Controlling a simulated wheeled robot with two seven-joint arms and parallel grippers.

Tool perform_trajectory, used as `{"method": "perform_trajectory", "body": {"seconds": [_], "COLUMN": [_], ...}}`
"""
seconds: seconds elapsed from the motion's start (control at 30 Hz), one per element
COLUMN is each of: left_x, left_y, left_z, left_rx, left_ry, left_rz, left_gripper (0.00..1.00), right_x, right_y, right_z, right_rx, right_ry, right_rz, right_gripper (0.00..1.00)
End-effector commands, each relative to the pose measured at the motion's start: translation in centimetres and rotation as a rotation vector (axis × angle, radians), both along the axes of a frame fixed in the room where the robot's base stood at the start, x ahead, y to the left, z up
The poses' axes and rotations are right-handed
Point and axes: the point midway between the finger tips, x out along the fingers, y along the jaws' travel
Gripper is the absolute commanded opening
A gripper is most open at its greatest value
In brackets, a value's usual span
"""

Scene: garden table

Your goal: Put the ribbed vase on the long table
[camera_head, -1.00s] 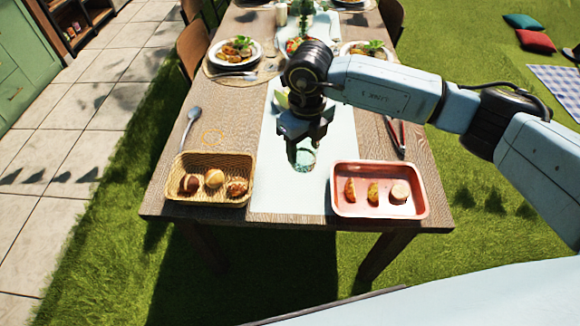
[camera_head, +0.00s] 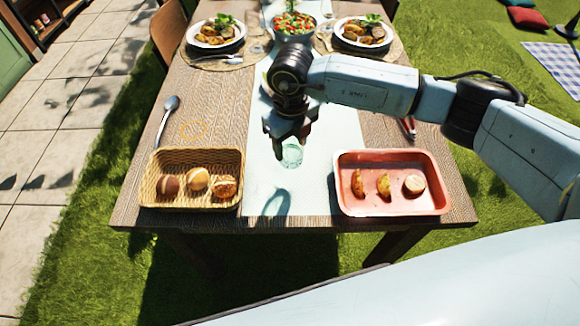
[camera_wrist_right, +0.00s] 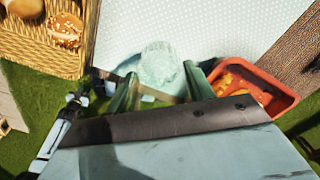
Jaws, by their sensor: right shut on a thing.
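The ribbed vase (camera_head: 291,156) is a small, translucent pale green vessel; it also shows in the right wrist view (camera_wrist_right: 160,66). My right gripper (camera_head: 290,138) is shut on it, with its two fingers (camera_wrist_right: 162,90) on either side of the vase in the wrist view. The gripper hides part of the vase. The vase is over the pale runner (camera_head: 333,130) of the long wooden table (camera_head: 225,115), between the basket and the red tray. A shadow lies apart from it on the runner, so it looks held above the table. My left gripper is not in view.
A wicker basket of buns (camera_head: 152,196) stands at the front left, and a red tray (camera_head: 392,207) with food pieces at the front right. A spoon (camera_head: 165,122) lies at the left. Plates and a salad bowl (camera_head: 293,26) stand farther back.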

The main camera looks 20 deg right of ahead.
Motion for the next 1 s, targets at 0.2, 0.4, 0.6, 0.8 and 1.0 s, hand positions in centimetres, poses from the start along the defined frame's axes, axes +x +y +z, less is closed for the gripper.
{"method": "perform_trajectory", "body": {"seconds": [0.2,0.4,0.6,0.8,1.0], "left_x": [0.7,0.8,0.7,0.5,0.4], "left_y": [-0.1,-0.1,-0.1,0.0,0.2], "left_z": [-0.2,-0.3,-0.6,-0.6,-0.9], "left_rx": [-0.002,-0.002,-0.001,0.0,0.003], "left_ry": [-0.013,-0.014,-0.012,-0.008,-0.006], "left_rz": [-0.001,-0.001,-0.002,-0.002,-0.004], "left_gripper": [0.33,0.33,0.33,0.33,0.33], "right_x": [0.0,0.0,0.0,0.1,0.0], "right_y": [0.1,0.1,0.1,0.1,0.0], "right_z": [-2.9,-4.6,-6.8,-6.8,-7.1], "right_rx": [0.001,0.001,0.002,0.002,0.002], "right_ry": [-0.001,0.0,-0.001,-0.002,-0.001], "right_rz": [0.001,0.001,0.001,0.001,0.001], "right_gripper": [0.19,0.19,0.19,0.19,0.57]}}
